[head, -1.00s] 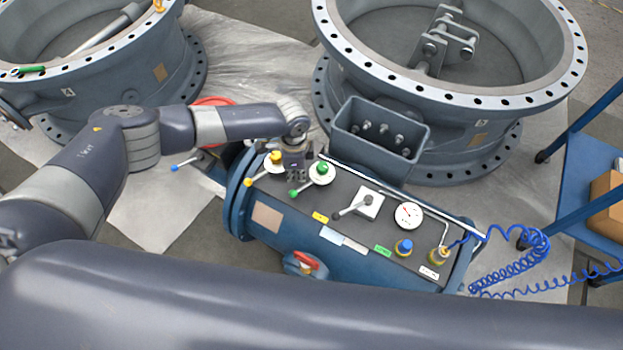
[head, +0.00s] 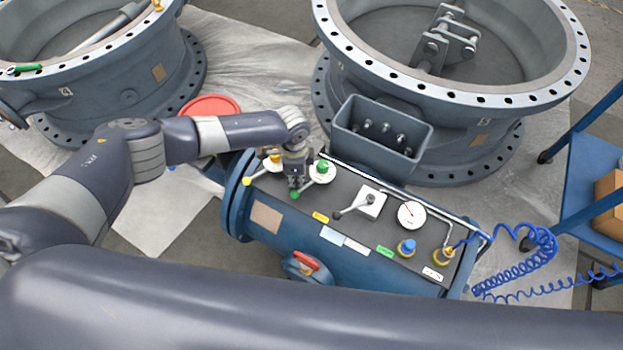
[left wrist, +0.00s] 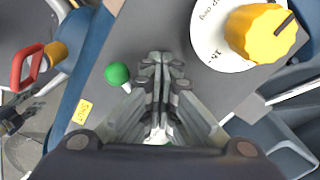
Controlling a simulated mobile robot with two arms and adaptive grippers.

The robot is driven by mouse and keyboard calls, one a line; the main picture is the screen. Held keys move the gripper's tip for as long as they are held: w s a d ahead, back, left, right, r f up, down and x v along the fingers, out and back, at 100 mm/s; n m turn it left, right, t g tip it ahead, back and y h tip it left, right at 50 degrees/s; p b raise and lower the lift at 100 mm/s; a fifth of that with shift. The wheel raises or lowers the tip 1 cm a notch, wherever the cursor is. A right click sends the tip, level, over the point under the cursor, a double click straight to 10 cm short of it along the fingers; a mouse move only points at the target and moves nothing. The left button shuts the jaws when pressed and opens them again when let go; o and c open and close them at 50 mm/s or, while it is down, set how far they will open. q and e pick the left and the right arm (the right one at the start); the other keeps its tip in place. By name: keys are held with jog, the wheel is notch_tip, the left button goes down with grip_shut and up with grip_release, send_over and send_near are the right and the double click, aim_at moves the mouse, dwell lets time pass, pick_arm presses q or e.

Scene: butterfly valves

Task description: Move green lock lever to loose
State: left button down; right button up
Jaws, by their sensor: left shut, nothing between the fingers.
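The green lock lever has a green hub (head: 323,167) on a white dial and an arm ending in a green ball (head: 295,195). It is on the dark top panel of a blue cylinder. The ball also shows in the left wrist view (left wrist: 117,73), left of the fingers, with a visible gap. My left gripper (head: 294,185) is shut and empty, low over the panel between the yellow and green dials. Its fingertips (left wrist: 161,58) point at the panel. My gripper hides most of the green dial in the left wrist view.
A yellow knob (left wrist: 260,32) on a white dial is close beside my fingers. A grey lever (head: 352,208), a gauge (head: 411,214) and a blue cap (head: 406,247) are further right. An open grey box (head: 380,140) stands behind the panel. Large flanged valves stand behind.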

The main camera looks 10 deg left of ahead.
aim_at(302, 189)
pick_arm(q)
jog(key=shift+s+d, duration=0.1)
jog(key=shift+s, duration=0.05)
jog(key=shift+s+d+f+p, duration=0.1)
jog(key=shift+s+d+p, duration=0.25)
jog(key=shift+s+p, duration=0.3)
dwell(0.4)
jog(key=shift+s+d+p, duration=0.25)
jog(key=shift+s+p, duration=0.05)
jog(key=shift+p, duration=0.1)
jog(key=shift+s+d, duration=0.15)
jog(key=shift+d, duration=0.1)
